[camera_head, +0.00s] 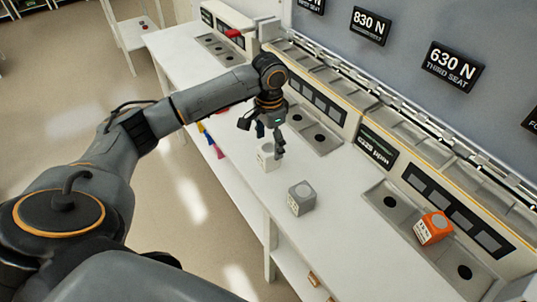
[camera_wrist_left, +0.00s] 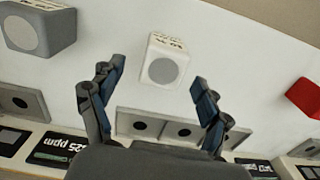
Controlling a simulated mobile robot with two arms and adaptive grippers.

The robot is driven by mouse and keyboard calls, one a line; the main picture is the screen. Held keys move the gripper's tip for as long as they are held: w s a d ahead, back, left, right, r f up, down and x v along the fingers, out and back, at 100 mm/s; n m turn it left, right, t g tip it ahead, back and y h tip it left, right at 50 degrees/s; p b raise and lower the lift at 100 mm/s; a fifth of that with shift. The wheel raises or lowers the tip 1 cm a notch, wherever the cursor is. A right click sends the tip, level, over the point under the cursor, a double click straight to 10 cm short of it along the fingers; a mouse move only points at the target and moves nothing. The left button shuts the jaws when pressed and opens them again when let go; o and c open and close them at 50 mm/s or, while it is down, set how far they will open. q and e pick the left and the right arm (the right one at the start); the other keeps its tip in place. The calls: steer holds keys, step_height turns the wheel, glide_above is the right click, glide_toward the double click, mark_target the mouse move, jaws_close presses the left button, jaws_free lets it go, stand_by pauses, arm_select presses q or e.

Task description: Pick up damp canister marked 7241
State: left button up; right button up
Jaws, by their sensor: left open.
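A white canister (camera_head: 265,159) with a round grey top stands on the white bench, under my left gripper (camera_head: 270,138). The wrist view shows the white canister (camera_wrist_left: 165,62) between and beyond the two spread fingers of the left gripper (camera_wrist_left: 158,76), which is open and empty. A grey canister (camera_head: 301,198) stands on the bench nearer to me; it also shows in the wrist view (camera_wrist_left: 40,28). An orange canister (camera_head: 433,229) sits at the right recessed plate, and a red one (camera_head: 234,34) sits farther back. The small label marks are too small to read, so 7241 cannot be picked out.
Metal plates with dark round holes (camera_head: 318,136) line the bench along a panel with a ppm display (camera_head: 376,146). Wall signs (camera_head: 454,67) hang behind. Coloured tags (camera_head: 211,141) hang at the bench's front edge. The bench around the grey canister is clear.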

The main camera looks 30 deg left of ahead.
mark_target(268, 148)
arm_select(q)
steer(key=f, duration=0.2)
steer(key=f+p, duration=0.1)
steer(key=f, duration=0.1)
steer(key=shift+w+a+f, duration=0.1)
steer(key=shift+a+f, duration=0.1)
steer(key=shift+f, duration=0.1)
steer(key=shift+w+f, duration=0.1)
steer(key=shift+f, duration=1.2)
steer(key=c, duration=1.3)
arm_select(e)
steer(key=w, duration=0.1)
steer(key=w+r, duration=0.1)
steer(key=w, duration=0.1)
steer(key=shift+w+r, duration=0.25)
steer(key=shift+w, duration=0.05)
